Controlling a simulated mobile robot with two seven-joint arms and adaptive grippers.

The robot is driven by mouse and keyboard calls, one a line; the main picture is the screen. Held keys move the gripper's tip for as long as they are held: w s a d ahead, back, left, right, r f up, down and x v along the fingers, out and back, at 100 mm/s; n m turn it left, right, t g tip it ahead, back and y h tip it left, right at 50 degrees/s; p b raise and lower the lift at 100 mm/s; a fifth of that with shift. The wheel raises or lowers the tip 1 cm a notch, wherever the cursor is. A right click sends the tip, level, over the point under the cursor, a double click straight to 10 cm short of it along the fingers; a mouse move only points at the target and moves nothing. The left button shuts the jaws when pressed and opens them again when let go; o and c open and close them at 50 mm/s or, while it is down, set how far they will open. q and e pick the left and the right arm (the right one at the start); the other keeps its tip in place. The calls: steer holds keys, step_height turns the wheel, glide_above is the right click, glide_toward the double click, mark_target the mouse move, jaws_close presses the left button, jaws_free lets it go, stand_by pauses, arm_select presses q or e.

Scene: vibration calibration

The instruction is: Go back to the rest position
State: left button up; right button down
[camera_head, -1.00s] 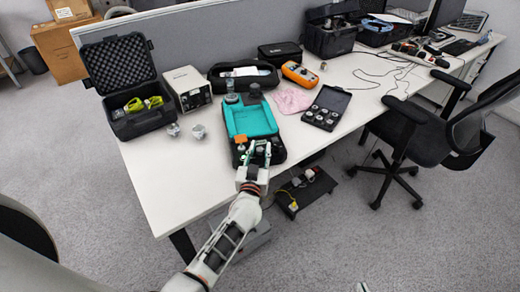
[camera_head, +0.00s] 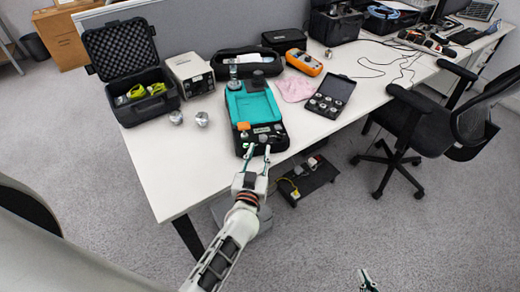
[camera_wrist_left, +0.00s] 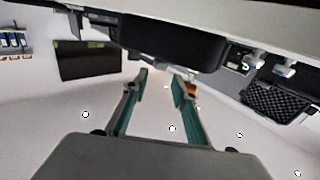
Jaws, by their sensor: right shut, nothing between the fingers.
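My left gripper (camera_head: 258,152) is open, at the near end of the teal and black device (camera_head: 252,102) on the white table. In the left wrist view, its two fingers (camera_wrist_left: 159,78) stand apart with nothing between them. A dark box-like body, perhaps the device, shows beyond them at the top. I cannot tell in the head view whether the fingertips touch the device. My right gripper (camera_head: 367,281) shows only at the bottom edge, shut and empty, over the floor; the rest of that arm is out of view.
On the white table (camera_head: 163,180) stand an open black case (camera_head: 130,85), a grey instrument (camera_head: 190,73), two metal pieces (camera_head: 202,119), an orange meter (camera_head: 304,62), a pink cloth (camera_head: 295,88) and a weight case (camera_head: 328,97). An office chair (camera_head: 425,130) is at right.

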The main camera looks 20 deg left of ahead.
arm_select(q)
steer(key=s+f+m+g+h, duration=0.1)
steer(key=s+f, duration=0.3)
steer(key=s, duration=0.4)
steer(key=s+f+m+g+h, duration=0.2)
steer(key=s+f+m+g, duration=0.1)
steer(key=s, duration=0.6)
steer(key=s+a+f+m+g+h, duration=0.1)
steer(key=s+f+g+h, duration=0.1)
steer(key=s+f, duration=0.3)
steer(key=s+g, duration=0.1)
steer(key=s, duration=0.2)
steer(key=shift+s+f+m, duration=0.2)
steer(key=shift+f+m, duration=0.05)
steer(key=shift+m, duration=0.15)
steer(key=shift+a, duration=0.1)
